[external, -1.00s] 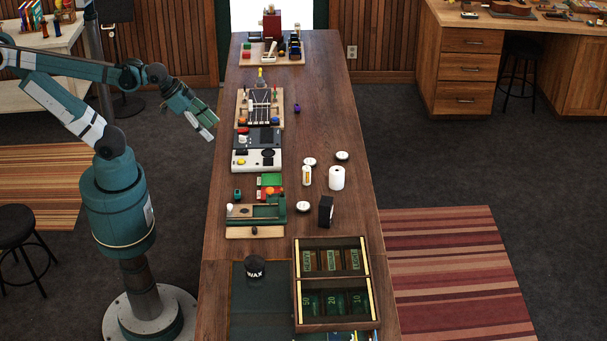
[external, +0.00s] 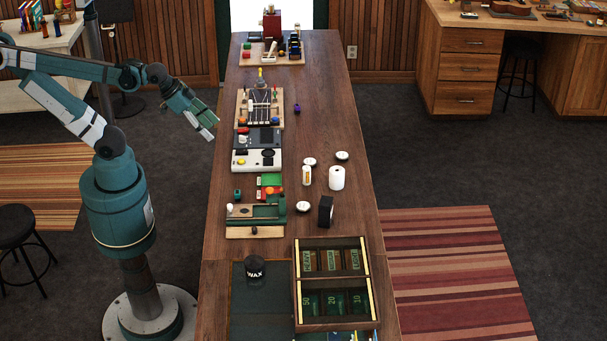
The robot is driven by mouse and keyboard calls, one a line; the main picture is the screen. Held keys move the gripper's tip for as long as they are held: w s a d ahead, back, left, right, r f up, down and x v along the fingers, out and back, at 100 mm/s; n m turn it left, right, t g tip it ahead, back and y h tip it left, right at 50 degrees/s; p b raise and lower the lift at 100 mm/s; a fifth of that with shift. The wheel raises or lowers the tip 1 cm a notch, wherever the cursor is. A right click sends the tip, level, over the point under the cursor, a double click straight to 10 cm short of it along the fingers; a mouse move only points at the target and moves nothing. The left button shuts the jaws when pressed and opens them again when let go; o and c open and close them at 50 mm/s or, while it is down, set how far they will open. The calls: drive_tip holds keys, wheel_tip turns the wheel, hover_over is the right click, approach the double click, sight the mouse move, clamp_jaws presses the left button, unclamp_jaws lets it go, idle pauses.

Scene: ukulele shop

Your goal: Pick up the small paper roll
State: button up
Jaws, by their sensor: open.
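The small white paper roll (external: 337,178) stands upright on the long wooden bench (external: 230,249), right of its middle. A small white and yellow container (external: 307,176) stands just left of it, with a narrow gap. My gripper (external: 212,131) is open and empty, in the air near the left edge of the bench. It is well to the left of the paper roll and farther back, apart from everything on the bench. The fingertips look small in this view.
Small round white-topped items (external: 342,155) lie around the roll. A black block (external: 326,211) stands in front of it. A partitioned wooden box (external: 332,328) and a black wax tin (external: 255,267) are nearer. Devices (external: 256,160) line the bench's left side. The bench right of the roll is clear.

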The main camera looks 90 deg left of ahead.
drive_tip(key=n+g+h, duration=0.2)
drive_tip(key=n+g, duration=0.1)
drive_tip(key=n, duration=1.7)
hover_over(335, 169)
drive_tip(key=s, duration=1.2)
wheel_tip(335, 169, down, 6)
drive_tip(key=w+f+n, duration=0.2)
drive_tip(key=w+f, duration=0.1)
drive_tip(key=w+a+f+n+g+h, duration=0.1)
drive_tip(key=w+f+n, duration=0.1)
drive_tip(key=w+f, duration=0.2)
drive_tip(key=w+f+n, duration=0.1)
drive_tip(key=w+f, duration=0.2)
drive_tip(key=f, duration=0.1)
drive_tip(key=shift+w+a+f+n, duration=0.25)
drive_tip(key=shift+w+n, duration=0.05)
drive_tip(key=shift+n, duration=0.1)
drive_tip(key=shift+w+f, duration=0.25)
drive_tip(key=shift+f, duration=0.1)
